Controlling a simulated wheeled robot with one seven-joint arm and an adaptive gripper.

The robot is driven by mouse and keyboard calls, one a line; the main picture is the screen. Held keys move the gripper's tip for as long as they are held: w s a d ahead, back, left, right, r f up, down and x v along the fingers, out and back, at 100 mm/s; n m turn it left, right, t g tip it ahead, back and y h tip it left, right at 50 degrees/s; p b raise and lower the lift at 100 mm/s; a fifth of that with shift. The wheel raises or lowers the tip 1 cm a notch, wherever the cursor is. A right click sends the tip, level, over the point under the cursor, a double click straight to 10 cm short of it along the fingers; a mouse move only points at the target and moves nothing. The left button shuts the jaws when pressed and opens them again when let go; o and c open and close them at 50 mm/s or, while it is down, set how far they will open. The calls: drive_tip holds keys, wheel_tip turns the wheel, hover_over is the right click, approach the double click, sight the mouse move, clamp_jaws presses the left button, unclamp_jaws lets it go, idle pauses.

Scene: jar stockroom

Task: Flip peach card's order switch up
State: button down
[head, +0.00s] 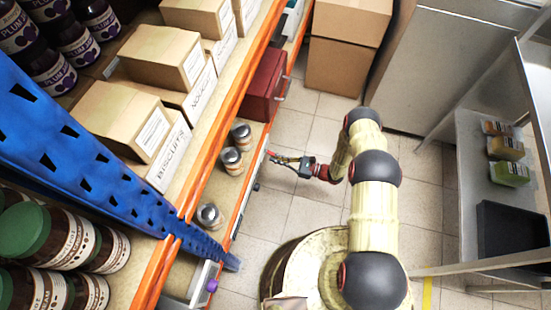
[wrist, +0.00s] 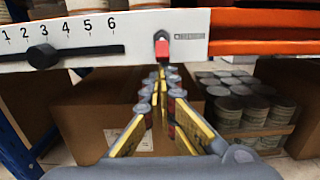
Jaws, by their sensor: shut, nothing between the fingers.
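A small red switch lever (wrist: 162,49) with a black base sits on a white shelf-edge panel (wrist: 100,38) in the wrist view. The red part hangs below the black base, so the lever looks down. My gripper (wrist: 162,72) is shut and empty, with its fingertips just below the lever; I cannot tell whether they touch it. In the head view my gripper (head: 272,156) is at the front edge of the shelf. No peach card can be made out in either view, so I cannot tell whose switch this is.
Left of the switch is a 1-to-6 scale with a black slider knob (wrist: 42,56). Below the panel are a cardboard box (wrist: 105,110) and several cans (wrist: 235,105). In the head view a red box (head: 265,85) and jars (head: 231,160) stand on the shelf. The aisle floor (head: 300,215) is partly clear.

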drive_tip(key=shift+d+r+g+h+p, duration=0.25)
drive_tip(key=shift+r+g+h+p, duration=0.2)
drive_tip(key=shift+h+p, duration=0.75)
drive_tip(key=shift+s+p, duration=0.1)
drive_tip(key=shift+p, duration=0.2)
drive_tip(key=r+h+p, duration=0.1)
drive_tip(key=p, duration=0.1)
drive_tip(key=d+r+g+h+p, duration=0.1)
drive_tip(key=p, duration=0.1)
drive_tip(key=shift+s+r+h+p, duration=0.1)
drive_tip(key=shift+s+h+p, duration=0.05)
drive_tip(key=shift+h+p, duration=0.2)
drive_tip(key=shift+r, duration=0.1)
drive_tip(key=shift+r+p, duration=0.35)
drive_tip(key=shift+r, duration=0.3)
